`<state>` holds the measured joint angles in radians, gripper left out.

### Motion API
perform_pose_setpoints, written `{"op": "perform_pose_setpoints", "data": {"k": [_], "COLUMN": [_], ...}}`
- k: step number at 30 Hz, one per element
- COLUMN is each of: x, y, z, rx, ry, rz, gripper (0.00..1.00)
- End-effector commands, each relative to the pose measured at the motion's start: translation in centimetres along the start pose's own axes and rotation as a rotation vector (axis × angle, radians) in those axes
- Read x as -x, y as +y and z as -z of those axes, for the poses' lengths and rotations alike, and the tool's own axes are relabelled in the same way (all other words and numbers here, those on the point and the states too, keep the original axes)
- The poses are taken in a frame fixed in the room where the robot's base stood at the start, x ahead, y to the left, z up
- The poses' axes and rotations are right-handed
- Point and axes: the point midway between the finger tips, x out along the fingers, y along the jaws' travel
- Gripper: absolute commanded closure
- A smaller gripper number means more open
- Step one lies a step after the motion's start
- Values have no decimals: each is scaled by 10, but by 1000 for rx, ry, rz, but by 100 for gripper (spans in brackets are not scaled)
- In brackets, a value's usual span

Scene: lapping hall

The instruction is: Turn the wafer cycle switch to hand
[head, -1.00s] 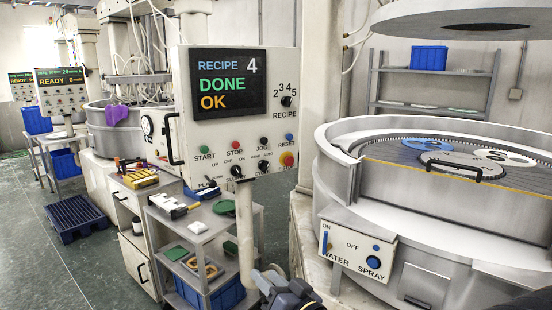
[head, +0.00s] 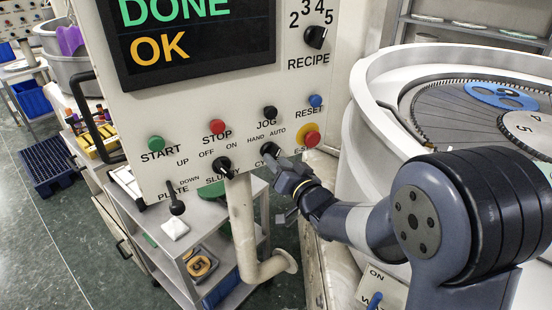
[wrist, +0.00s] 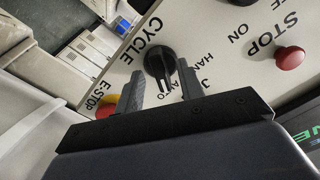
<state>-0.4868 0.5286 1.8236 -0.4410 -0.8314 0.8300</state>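The cycle switch is a black knob (wrist: 158,50) on the cream control panel, with CYCLE printed on one side and HAND and AUTO on the other. My gripper (wrist: 160,66) is open, with one finger on each side of the knob and a gap showing on at least one side. I cannot tell whether either finger touches it. In the head view my gripper (head: 281,162) reaches the panel from the lower right.
Close around are the e-stop (head: 308,138), the black jog button (head: 270,112), the red stop button (head: 217,126) and the slurry switch (head: 222,164). The plate lever (head: 177,207) sticks out at lower left. The large round lapping machine (head: 375,85) stands to the right.

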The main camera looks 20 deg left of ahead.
Motion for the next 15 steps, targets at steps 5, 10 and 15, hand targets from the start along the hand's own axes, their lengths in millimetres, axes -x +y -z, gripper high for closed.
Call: {"op": "perform_pose_setpoints", "data": {"k": [5,10,15], "x": [-13,-16,-16], "y": [0,0,0], "z": [0,0,0], "rx": [-1,-1,-1], "ry": [0,1,0], "rz": [0,-1,0], "gripper": [64,64,64]}}
